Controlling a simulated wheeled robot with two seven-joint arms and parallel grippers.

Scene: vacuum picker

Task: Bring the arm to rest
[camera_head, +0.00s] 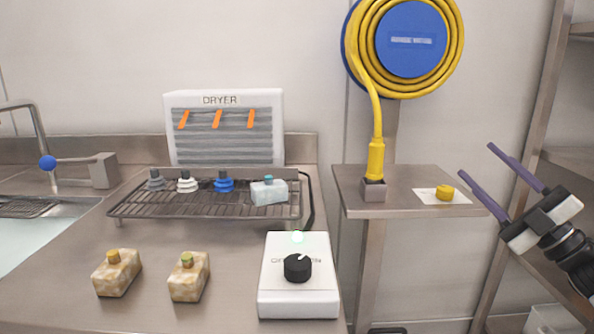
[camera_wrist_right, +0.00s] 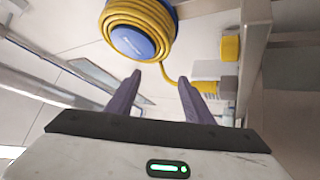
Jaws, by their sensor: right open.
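My right gripper (camera_head: 475,168) is at the right of the head view, beside the small side shelf's right edge. Its two purple fingers are spread apart with nothing between them. In the right wrist view the same fingers (camera_wrist_right: 158,95) are apart and empty, with the hose reel beyond them. My left gripper is in neither view. The yellow hose (camera_head: 376,120) hangs from the blue and yellow reel (camera_head: 410,40) on the wall. Its yellow end piece (camera_head: 375,160) stands upright in a grey block (camera_head: 374,190) on the side shelf (camera_head: 415,182).
A yellow piece (camera_head: 444,192) lies on a white card on the shelf. A rack (camera_head: 205,207) holds several small fittings and a pale block before the dryer (camera_head: 225,125). Two mottled blocks (camera_head: 117,273) and a white knob box (camera_head: 299,290) stand on the counter. A metal post (camera_head: 520,170) is near my right gripper.

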